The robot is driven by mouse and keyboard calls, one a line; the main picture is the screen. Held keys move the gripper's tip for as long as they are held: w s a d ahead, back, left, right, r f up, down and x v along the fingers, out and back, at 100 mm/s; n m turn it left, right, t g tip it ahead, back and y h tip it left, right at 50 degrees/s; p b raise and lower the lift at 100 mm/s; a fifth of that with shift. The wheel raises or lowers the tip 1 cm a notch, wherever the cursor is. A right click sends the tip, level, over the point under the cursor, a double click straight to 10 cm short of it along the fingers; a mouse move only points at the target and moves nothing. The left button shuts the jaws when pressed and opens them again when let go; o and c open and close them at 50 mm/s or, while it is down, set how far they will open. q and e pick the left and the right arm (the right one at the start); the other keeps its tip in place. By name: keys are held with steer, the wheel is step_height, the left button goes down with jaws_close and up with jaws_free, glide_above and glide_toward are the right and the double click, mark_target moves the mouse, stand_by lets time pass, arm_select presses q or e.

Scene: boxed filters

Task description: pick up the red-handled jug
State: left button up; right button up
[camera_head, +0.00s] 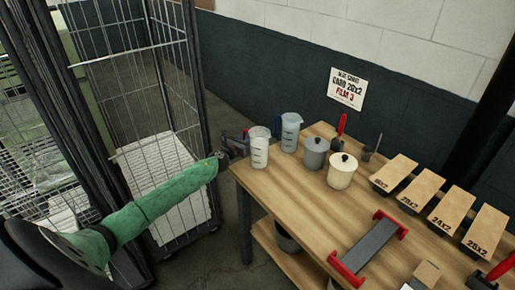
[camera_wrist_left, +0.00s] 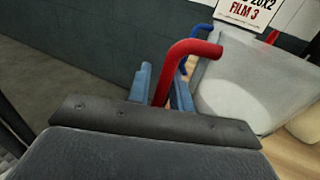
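The red-handled jug (camera_head: 259,154) is a clear, whitish jug standing upright near the left back corner of the wooden table. In the left wrist view its red handle (camera_wrist_left: 192,48) runs between my blue fingertips, and its pale body (camera_wrist_left: 250,88) is to the right. My left gripper (camera_head: 234,146) reaches the jug from the left in the head view, at the end of the green-sleeved arm. Its fingers (camera_wrist_left: 163,92) are close together around the handle and look shut on it; the contact is partly hidden. My right gripper is in neither view.
A grey lidded pot (camera_head: 315,154) and a cream lidded pot (camera_head: 341,173) are to the right. Several labelled boxes (camera_head: 394,173) and a red-ended grey tool (camera_head: 368,248) lie farther right. A wire cage trolley (camera_head: 205,110) stands left of the table.

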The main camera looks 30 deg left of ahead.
arm_select(q)
steer(key=shift+w, duration=0.1)
jaws_close()
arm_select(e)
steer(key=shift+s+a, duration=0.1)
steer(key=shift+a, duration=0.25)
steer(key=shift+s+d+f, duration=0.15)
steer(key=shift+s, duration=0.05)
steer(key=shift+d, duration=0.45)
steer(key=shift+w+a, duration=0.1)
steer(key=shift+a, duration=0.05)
